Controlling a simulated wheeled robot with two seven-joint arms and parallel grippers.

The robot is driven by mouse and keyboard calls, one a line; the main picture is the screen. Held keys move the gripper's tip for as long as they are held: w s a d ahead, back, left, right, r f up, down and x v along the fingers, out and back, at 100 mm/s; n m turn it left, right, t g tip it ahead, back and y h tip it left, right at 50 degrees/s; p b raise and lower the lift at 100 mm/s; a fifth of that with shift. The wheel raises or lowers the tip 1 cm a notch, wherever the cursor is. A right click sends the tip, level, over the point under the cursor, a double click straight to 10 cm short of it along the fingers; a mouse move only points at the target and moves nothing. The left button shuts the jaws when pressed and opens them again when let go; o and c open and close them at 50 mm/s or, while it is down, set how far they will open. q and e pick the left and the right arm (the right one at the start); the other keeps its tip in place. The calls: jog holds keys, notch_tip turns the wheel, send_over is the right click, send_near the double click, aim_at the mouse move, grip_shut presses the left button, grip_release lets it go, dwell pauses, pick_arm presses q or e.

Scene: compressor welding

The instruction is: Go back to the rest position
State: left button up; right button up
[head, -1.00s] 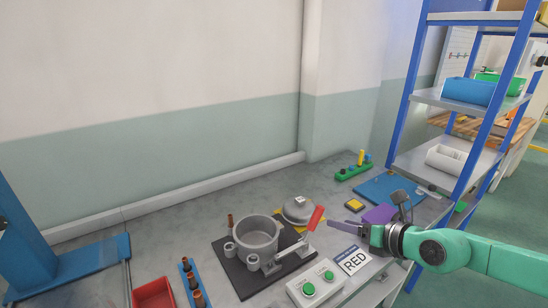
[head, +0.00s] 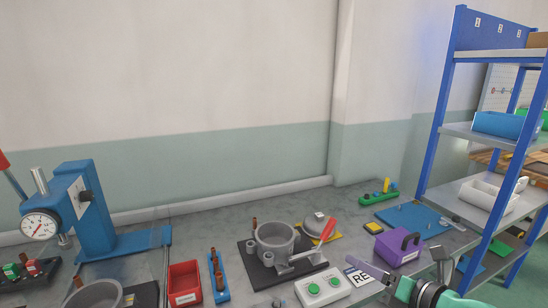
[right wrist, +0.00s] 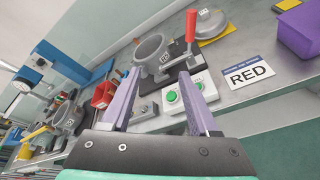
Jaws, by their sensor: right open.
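My right gripper (head: 372,270) is low at the right in the head view, beside the RED card (head: 359,276) and in front of the purple bin (head: 398,248). Its purple fingers are apart with nothing between them, as the right wrist view (right wrist: 157,92) also shows. A grey pot (head: 275,240) stands on a dark fixture plate with a red-handled clamp (head: 328,230). A white box with two green buttons (head: 322,289) sits in front of it. My left gripper is not in view.
A blue press with a dial gauge (head: 40,225) stands at the left. A red bin (head: 184,283) and a blue rack of copper tubes (head: 217,275) are at the front. A blue-posted shelf (head: 440,120) rises at the right. The space above the bench is clear.

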jog(key=a+r+m+t+y, duration=0.1)
jog(key=a+r+m+t, duration=0.2)
jog(key=a+m, duration=0.25)
jog(key=s+d+f+m+g+h, duration=0.2)
jog(key=d+f+m+h, duration=0.3)
jog(key=m, duration=0.5)
jog(key=s+d+f+m+g+h, duration=0.2)
jog(key=d+f+m+g+h, duration=0.15)
jog(key=f+m, duration=0.6)
jog(key=s+f+m+g+y, duration=0.1)
jog(key=s+f+m+g, duration=0.25)
jog(key=s+f, duration=0.35)
jog(key=s+f+m+g, duration=0.3)
jog(key=s+f+m, duration=0.1)
jog(key=s, duration=0.5)
jog(key=s+f+g, duration=0.2)
jog(key=s+f, duration=0.1)
jog(key=f, duration=2.2)
jog(key=s+d+f, duration=0.3)
jog(key=s+f, duration=0.9)
jog(key=s, duration=0.3)
jog(key=shift+s+n+g, duration=0.35)
jog(key=shift+n+g, duration=0.05)
jog(key=shift+n, duration=0.05)
